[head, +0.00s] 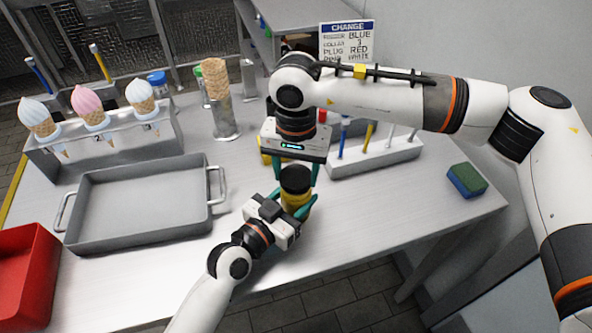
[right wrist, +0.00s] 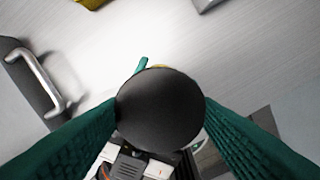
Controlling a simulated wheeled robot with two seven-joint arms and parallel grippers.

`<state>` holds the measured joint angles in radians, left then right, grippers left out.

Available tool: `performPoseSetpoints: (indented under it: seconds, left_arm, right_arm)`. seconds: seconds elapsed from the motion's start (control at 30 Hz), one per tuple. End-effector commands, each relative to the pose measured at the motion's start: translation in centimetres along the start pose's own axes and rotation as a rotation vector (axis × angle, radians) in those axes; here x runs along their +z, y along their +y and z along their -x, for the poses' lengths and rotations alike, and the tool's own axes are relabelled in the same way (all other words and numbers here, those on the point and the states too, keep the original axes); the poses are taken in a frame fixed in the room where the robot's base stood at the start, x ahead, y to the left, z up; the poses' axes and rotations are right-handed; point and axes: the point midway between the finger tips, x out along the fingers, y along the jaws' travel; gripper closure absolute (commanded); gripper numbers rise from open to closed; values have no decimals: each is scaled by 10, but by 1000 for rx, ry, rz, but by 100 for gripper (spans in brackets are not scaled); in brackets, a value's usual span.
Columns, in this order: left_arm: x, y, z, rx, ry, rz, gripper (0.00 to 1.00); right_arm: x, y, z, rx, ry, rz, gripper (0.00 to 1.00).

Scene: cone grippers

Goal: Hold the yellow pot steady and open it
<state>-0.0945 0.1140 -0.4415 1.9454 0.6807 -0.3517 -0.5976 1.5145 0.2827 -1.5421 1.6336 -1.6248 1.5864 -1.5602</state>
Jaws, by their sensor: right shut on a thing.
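The yellow pot (head: 300,206) stands upright on the steel table near its front edge, with a round black lid (head: 295,177) on top. In the right wrist view the black lid (right wrist: 160,108) fills the middle and hides nearly all of the pot. My right gripper (head: 297,180) reaches down from above, its green fingers shut on the lid from both sides. My left gripper (head: 290,207) comes in low from the front, its green fingers around the yellow body below the lid; they look shut on it, though the contact is partly hidden.
A grey tray (head: 216,200) with handles lies to the left, and a red bin (head: 48,246) at the far left. A cone holder (head: 165,131) stands behind. A grey rack (head: 405,153) and a sponge (head: 467,180) are to the right. The table's right front is clear.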

Motion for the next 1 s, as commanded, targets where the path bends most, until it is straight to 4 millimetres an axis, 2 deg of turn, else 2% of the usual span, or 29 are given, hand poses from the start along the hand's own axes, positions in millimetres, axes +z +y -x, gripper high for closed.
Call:
performPoseSetpoints:
  seconds: [0.23,0.53,0.77,0.8,0.93,1.0]
  left_arm:
    - [-1,0,0,-1,3,0,100]
    - [-1,0,0,-1,3,0,100]
    - [-1,0,0,-1,3,0,100]
    - [-1,0,0,-1,3,0,44]
    - [-1,0,0,0,2,0,24]
    - [-1,0,0,0,2,0,24]
  right_arm:
    - [0,0,3,1,-1,0,72]
    - [0,0,37,0,-2,0,72]
    - [0,0,40,0,0,0,72]
    - [0,0,40,0,0,0,72]
    - [0,0,40,0,0,0,72]
    - [0,0,40,0,0,0,72]
